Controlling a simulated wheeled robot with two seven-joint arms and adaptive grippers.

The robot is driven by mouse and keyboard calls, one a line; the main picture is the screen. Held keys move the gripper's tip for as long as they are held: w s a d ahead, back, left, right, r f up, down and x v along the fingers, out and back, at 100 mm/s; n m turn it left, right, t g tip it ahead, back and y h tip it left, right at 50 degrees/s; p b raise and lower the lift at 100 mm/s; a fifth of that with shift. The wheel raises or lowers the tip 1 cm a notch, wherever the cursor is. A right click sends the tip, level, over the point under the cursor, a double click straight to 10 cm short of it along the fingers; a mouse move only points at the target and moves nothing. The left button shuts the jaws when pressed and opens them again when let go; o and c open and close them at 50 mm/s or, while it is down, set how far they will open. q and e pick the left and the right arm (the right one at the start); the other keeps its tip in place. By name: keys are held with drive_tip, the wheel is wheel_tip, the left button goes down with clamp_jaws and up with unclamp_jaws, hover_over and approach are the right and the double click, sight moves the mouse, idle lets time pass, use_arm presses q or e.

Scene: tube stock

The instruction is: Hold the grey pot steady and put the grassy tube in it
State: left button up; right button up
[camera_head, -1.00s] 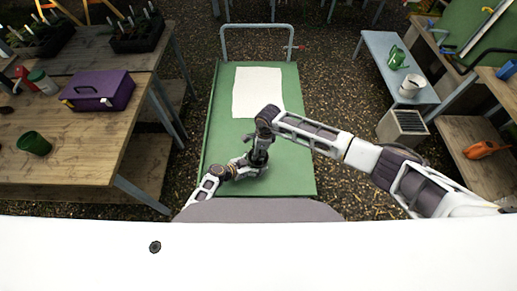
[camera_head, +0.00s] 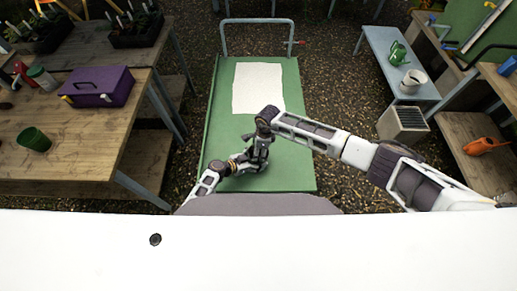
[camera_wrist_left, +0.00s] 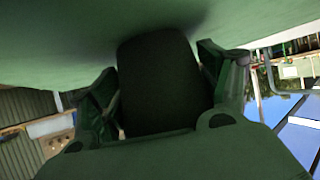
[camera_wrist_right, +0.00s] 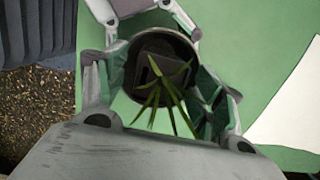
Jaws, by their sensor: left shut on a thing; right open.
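The grey pot shows as a dark, near-black body (camera_wrist_left: 160,85) between my left gripper's fingers (camera_wrist_left: 158,75) in the left wrist view. My left gripper is shut on it, low over the green cart top. In the right wrist view the pot's round rim (camera_wrist_right: 191,46) is seen from above. The grassy tube (camera_wrist_right: 152,72), dark and square-topped with thin green leaves, shows inside the rim. Its lower part is hidden. My right gripper (camera_wrist_right: 162,98) is open above, fingers on either side of the leaves. In the head view my arms hide pot and tube.
The green cart (camera_head: 222,130) carries a white sheet (camera_head: 257,88), with free room around it. A wooden bench (camera_head: 75,140) at left holds a purple toolbox (camera_head: 98,87) and a green pot (camera_head: 34,140). A blue-grey bench (camera_head: 385,55) stands at right with a watering can (camera_head: 398,54).

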wheel_tip(320, 180, up, 12)
drive_tip(key=d, duration=0.1)
drive_tip(key=shift+d, duration=0.4)
idle(0.6)
drive_tip(key=shift+f, duration=0.1)
idle(0.4)
use_arm(q)
drive_tip(key=o, duration=0.8)
drive_tip(key=shift+a, duration=0.15)
drive_tip(key=shift+v, duration=5.9)
drive_tip(key=shift+s, duration=0.1)
use_arm(e)
drive_tip(key=shift+a, duration=0.1)
